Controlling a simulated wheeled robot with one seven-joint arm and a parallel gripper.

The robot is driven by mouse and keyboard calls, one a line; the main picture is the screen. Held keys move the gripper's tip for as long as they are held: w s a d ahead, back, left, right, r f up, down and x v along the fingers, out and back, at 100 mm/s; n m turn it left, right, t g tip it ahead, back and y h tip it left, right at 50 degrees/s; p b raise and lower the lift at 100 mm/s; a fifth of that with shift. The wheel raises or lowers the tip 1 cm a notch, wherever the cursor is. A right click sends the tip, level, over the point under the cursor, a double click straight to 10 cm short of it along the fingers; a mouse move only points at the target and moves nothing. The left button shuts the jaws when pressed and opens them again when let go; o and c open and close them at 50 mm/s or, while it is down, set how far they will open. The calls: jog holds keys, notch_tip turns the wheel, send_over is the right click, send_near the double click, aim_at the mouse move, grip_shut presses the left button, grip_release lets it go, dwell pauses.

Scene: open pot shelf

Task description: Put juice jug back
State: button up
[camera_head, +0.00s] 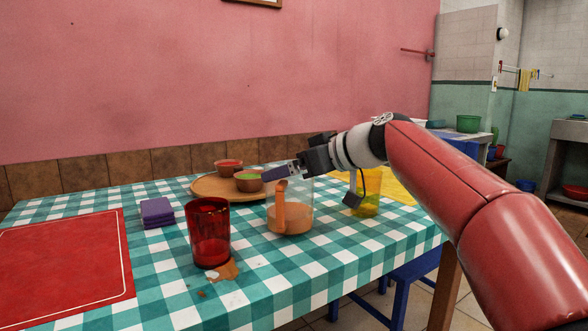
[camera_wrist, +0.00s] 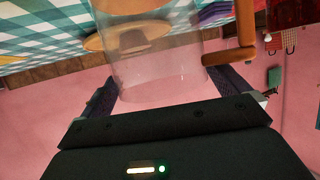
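The juice jug (camera_head: 303,212) is clear with an orange handle and some orange juice at the bottom. It stands upright on the checked table, right of the red glass. My gripper (camera_head: 313,187) is at its upper part with the fingers spread wide, one on each side. In the wrist view, the clear jug wall (camera_wrist: 160,75) lies between the two fingers of my gripper (camera_wrist: 166,88). Gaps seem to show beside the wall; contact cannot be made out. The handle (camera_wrist: 232,45) is near the right finger.
A red glass (camera_head: 209,232) stands left of the jug, with a brown spill (camera_head: 226,270) beside it. A round wooden board (camera_head: 208,187) with small bowls is behind. A yellow cup (camera_head: 368,200) is close on the right. Purple napkins (camera_head: 157,212) and a red mat (camera_head: 65,262) lie left.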

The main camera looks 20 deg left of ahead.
jog(key=shift+r, duration=0.1)
jog(key=v, duration=1.2)
jog(key=s+d+f+m+h, duration=0.4)
jog(key=s+d+f, duration=0.3)
jog(key=f, duration=0.4)
jog(key=s+d+f+m+h, duration=0.4)
jog(key=s+d+f, duration=0.4)
jog(key=f, duration=0.3)
jog(key=s+d+f+m+t+h, duration=0.1)
jog(key=s+d+f+m+h, duration=0.3)
jog(key=f, duration=0.7)
jog(key=s+d+m, duration=0.2)
jog(key=s+d, duration=0.2)
jog(key=s, duration=0.1)
jog(key=shift+s+h, duration=0.35)
jog(key=shift+h, duration=0.05)
jog(key=shift+d+r, duration=0.1)
